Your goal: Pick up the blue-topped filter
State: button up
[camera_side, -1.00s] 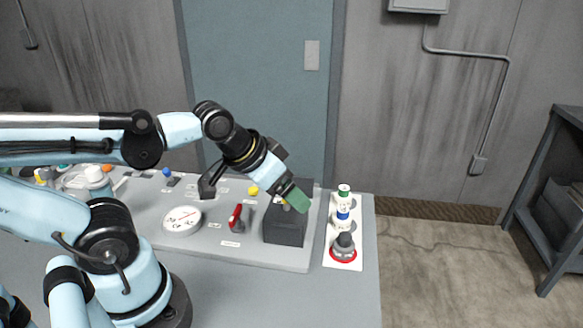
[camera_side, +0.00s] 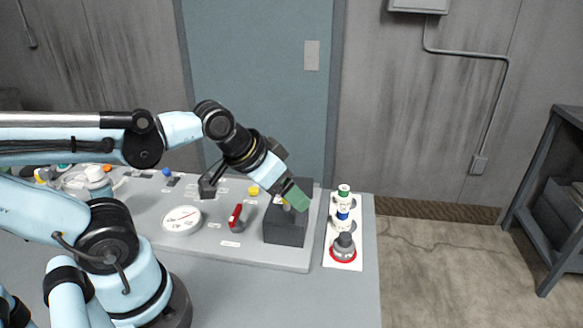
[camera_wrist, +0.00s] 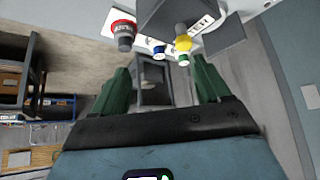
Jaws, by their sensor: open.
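The blue-topped filter (camera_side: 342,215) stands on a white mat (camera_side: 333,257) at the right end of the table, between a green-topped filter (camera_side: 344,190) and a dark grey filter with a red base (camera_side: 343,247). In the wrist view the blue-topped filter (camera_wrist: 159,50) is small, beyond the fingertips. My gripper (camera_side: 297,200) has green fingers, is tilted down to the right, and appears left of the mat by the dark block. In the wrist view my gripper (camera_wrist: 161,72) is open, with nothing held between its fingers.
A dark grey block (camera_side: 285,230) stands just left of the mat, with a yellow item (camera_wrist: 183,41) by it, partly hidden in the side view. A red-handled part (camera_side: 236,217) and a round gauge (camera_side: 182,219) sit on the panel.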

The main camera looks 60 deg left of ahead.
jog(key=w+r+g, duration=0.3)
jog(key=w, duration=0.4)
jog(key=n+g, duration=0.1)
jog(key=g, duration=0.3)
send_near(343, 209)
notch_tip(343, 209, down, 11)
jog(key=shift+s+f, duration=0.1)
jog(key=shift+f, duration=0.05)
jog(key=c, duration=1.1)
